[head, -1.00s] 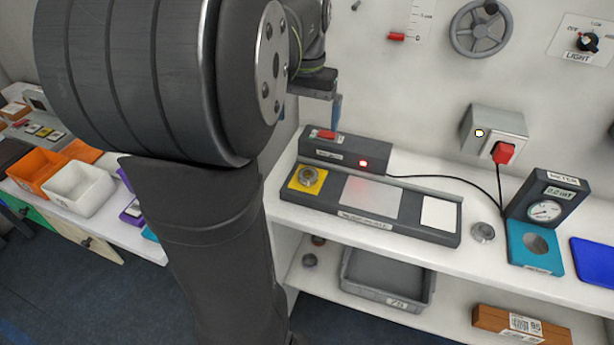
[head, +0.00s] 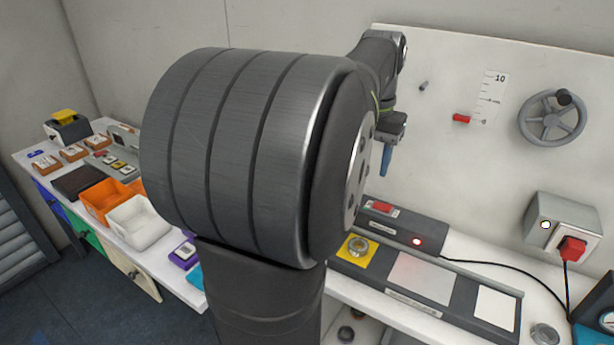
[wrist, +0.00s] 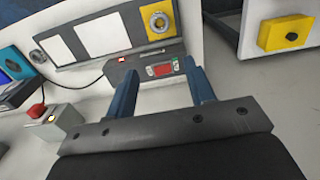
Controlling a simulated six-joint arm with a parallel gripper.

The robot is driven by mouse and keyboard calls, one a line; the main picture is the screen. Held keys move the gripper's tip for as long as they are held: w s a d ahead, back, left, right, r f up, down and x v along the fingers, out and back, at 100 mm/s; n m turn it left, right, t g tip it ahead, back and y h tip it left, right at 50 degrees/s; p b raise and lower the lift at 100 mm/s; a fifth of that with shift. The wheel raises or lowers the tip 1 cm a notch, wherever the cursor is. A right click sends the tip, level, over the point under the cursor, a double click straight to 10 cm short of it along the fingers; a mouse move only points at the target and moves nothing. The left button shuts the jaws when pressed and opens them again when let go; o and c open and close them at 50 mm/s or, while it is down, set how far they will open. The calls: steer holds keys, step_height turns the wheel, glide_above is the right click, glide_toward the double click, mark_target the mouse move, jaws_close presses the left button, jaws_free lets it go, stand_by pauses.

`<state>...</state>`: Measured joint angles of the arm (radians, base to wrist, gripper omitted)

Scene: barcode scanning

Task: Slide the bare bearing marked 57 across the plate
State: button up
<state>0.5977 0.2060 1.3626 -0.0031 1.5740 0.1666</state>
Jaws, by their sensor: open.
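A metal ring-shaped bearing (head: 358,246) lies on the yellow pad (head: 345,261) at the left end of the dark scanning plate (head: 459,301). It also shows on its yellow pad in the wrist view (wrist: 159,22). A second round metal piece (head: 544,334) stands on the bench right of the plate. I cannot read a 57 on either. My gripper (head: 386,160) is above and behind the plate's left end, apart from the bearing. In the wrist view, its two blue fingers (wrist: 158,72) are spread and empty, with the scanner housing beyond them.
The scanner housing (head: 400,226) with a lit red lamp runs behind the plate. A light grey pane (head: 419,278) and a white pad (head: 495,308) lie right of the bearing. A cable leads to a wall box (head: 563,228). Bins (head: 139,222) stand on the left bench.

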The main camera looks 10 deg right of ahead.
mark_target(480, 301)
steer(key=w+f+n, duration=0.1)
steer(key=w+a+f+n, duration=0.1)
steer(key=f+n, duration=0.1)
steer(key=w+a+f+n, duration=0.1)
steer(key=n, duration=0.1)
steer(key=shift+f+g, duration=0.2)
steer(key=shift+g, duration=0.2)
jaws_close()
steer(key=w+a+f+n+g+h, duration=0.15)
steer(key=w+a+f+n, duration=0.35)
steer(key=f+n, duration=0.6)
steer(key=shift+n+h, duration=0.25)
steer(key=shift+n, duration=0.65)
steer(key=x, duration=0.8)
steer(key=shift+s, duration=0.15)
steer(key=shift+s+d+r, duration=0.1)
steer(key=shift+s+d, duration=0.8)
steer(key=shift+d, duration=0.1)
steer(key=shift+s+d, duration=0.45)
steer(key=shift+s, duration=0.05)
steer(key=s+d, duration=2.3)
steer(key=shift+s+d, duration=0.35)
